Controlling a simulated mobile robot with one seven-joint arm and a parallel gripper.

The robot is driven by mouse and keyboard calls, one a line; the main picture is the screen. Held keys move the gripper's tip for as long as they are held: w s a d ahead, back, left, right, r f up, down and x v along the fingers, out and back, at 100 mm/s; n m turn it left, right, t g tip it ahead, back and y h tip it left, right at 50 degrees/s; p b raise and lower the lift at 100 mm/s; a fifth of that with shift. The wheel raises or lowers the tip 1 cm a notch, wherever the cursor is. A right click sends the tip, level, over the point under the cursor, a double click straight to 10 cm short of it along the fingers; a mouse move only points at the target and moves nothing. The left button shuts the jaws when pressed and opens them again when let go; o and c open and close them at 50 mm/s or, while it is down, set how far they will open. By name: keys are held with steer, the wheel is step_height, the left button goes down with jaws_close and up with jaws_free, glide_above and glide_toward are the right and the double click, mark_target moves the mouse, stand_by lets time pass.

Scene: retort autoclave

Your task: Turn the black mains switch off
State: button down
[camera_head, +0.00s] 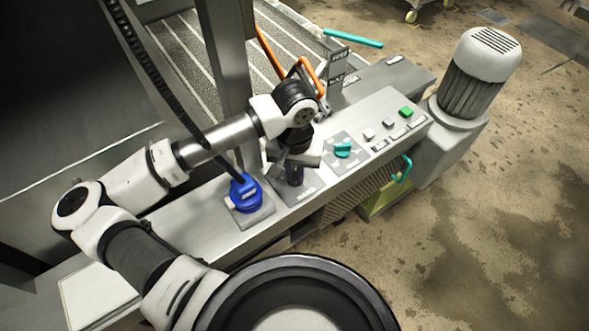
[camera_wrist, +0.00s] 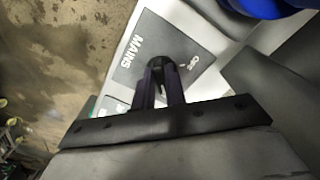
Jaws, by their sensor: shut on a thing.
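The black mains switch (camera_wrist: 158,64) shows in the wrist view, on a grey plate (camera_wrist: 140,42) marked MAINS and OFF. My gripper (camera_wrist: 162,84) is over the plate with its two dark fingers on either side of the switch, shut on it. The fingers hide part of the switch. In the head view my gripper (camera_head: 294,178) points down at the grey panel, between the blue plug and the teal knob. The switch itself is hidden there behind the gripper.
A blue plug (camera_head: 245,194) with a cable stands left of my gripper. A teal knob (camera_head: 343,150) and a green button (camera_head: 406,112) are to the right on the panel. Orange bars (camera_head: 310,72) rise behind. A motor (camera_head: 470,80) stands at the right end.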

steer(key=shift+f+b, duration=0.25)
steer(key=shift+b, duration=0.75)
steer(key=shift+f+n+b, duration=0.1)
steer(key=shift+n+b, duration=0.3)
steer(key=shift+b, duration=0.2)
steer(key=b, duration=0.3)
steer(key=shift+f+n, duration=0.1)
steer(key=shift+n, duration=0.3)
steer(key=n+b, duration=0.2)
steer(key=b, duration=0.3)
steer(key=shift+d, duration=0.1)
steer(key=n+b, duration=0.2)
steer(key=b, duration=0.2)
steer(key=shift+w+n, duration=0.1)
steer(key=shift+n, duration=0.2)
steer(key=n+b, duration=0.3)
steer(key=n, duration=0.1)
steer(key=n+b, duration=0.2)
steer(key=shift+w+d+r+b, duration=0.1)
steer(key=shift+d+r+b, duration=0.1)
steer(key=shift+r+b, duration=0.1)
steer(key=n+b, duration=0.2)
steer(key=n, duration=0.3)
steer(key=shift+w+r+n+b, duration=0.1)
steer(key=shift+r+n+b, duration=0.05)
steer(key=shift+n+b, duration=0.15)
